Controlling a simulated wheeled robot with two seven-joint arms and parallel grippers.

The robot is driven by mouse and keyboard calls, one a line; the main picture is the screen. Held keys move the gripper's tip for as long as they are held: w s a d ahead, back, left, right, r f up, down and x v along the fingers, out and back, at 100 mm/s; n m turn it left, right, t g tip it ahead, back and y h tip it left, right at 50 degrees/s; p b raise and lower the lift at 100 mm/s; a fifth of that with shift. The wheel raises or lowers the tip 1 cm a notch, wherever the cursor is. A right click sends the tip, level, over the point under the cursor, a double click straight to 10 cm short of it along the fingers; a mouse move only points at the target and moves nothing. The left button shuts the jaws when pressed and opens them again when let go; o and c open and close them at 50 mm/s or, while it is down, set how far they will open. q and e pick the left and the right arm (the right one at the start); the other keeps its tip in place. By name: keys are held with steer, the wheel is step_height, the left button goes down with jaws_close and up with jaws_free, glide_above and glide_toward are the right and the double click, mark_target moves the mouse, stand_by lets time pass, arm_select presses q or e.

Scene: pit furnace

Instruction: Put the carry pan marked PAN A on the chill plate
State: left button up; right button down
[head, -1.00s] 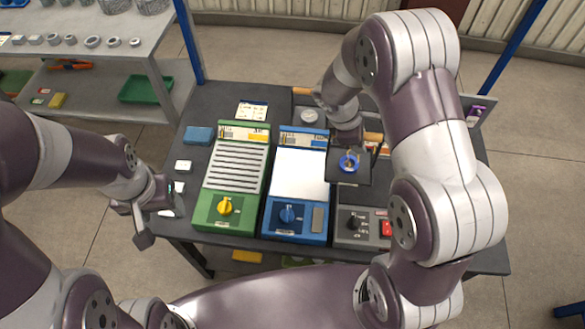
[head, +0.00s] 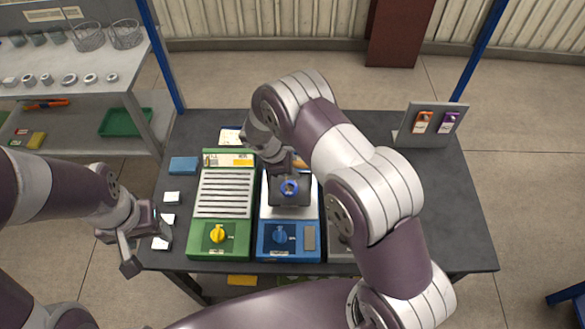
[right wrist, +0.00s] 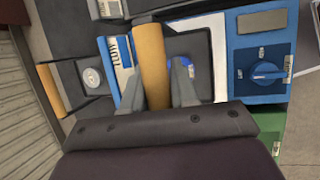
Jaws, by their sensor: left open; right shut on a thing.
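The carry pan (head: 290,201), dark and square with a blue ring-shaped piece in it, is over the white top of the blue unit (head: 281,252), apparently the chill plate. I cannot tell whether it touches that top. My right gripper (head: 285,166) is shut on its wooden handle; the handle (right wrist: 151,62) lies between the fingers in the right wrist view. The white plate (right wrist: 219,50) shows beside the pan there. No pan marking is readable. My left gripper (head: 148,250) is open and empty at the table's left front edge.
A green ribbed unit (head: 219,236) with a yellow knob stands left of the blue one. A second wooden-handled pan with a grey round piece (right wrist: 92,77) shows in the right wrist view. A card stand (head: 428,124) is at back right.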

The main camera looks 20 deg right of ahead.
steer(key=shift+f, duration=0.65)
steer(key=shift+w+f, duration=0.15)
steer(key=shift+f, duration=0.15)
steer(key=shift+f, duration=0.1)
steer(key=c, duration=1.3)
jaws_free()
steer(key=shift+f, duration=0.1)
steer(key=o, duration=0.4)
